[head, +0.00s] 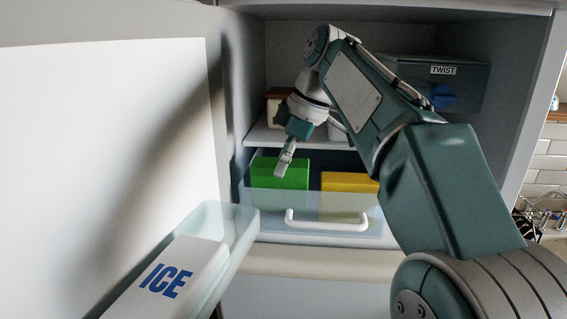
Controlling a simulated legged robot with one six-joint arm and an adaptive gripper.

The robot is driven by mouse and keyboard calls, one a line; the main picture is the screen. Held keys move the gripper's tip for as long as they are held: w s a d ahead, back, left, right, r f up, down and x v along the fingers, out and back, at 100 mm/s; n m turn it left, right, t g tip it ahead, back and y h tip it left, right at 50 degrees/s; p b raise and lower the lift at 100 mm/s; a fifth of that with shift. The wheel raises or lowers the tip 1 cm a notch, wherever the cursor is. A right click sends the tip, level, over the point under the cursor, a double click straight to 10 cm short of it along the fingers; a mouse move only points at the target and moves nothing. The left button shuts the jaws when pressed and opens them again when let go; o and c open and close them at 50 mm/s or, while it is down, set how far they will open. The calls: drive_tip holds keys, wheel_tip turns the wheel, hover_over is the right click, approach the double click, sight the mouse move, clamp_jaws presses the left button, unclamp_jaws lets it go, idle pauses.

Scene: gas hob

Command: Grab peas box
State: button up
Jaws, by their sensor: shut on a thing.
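A bright green box (265,176), which I take for the peas box by its colour, stands in the clear-fronted drawer on the left. I see no lettering on it. A yellow box (350,183) stands to its right in the same drawer, with a gap between them. My gripper (281,169) points down at the top of the green box and is shut on it. The fingers cover part of the green box. Its lower part shows only dimly through the drawer front (270,212).
The drawer has a white handle (327,222). A shelf (262,136) lies above it, with a brown-topped container (277,100) partly behind my arm. A box marked TWIST (465,85) is at upper right. The open door (110,130) and an ICE bin (175,272) stand left.

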drive_tip(key=shift+r, duration=0.5)
drive_tip(key=shift+s+f+t, duration=0.1)
drive_tip(key=shift+s+t, duration=0.1)
drive_tip(key=shift+t, duration=0.1)
drive_tip(key=shift+a, duration=0.1)
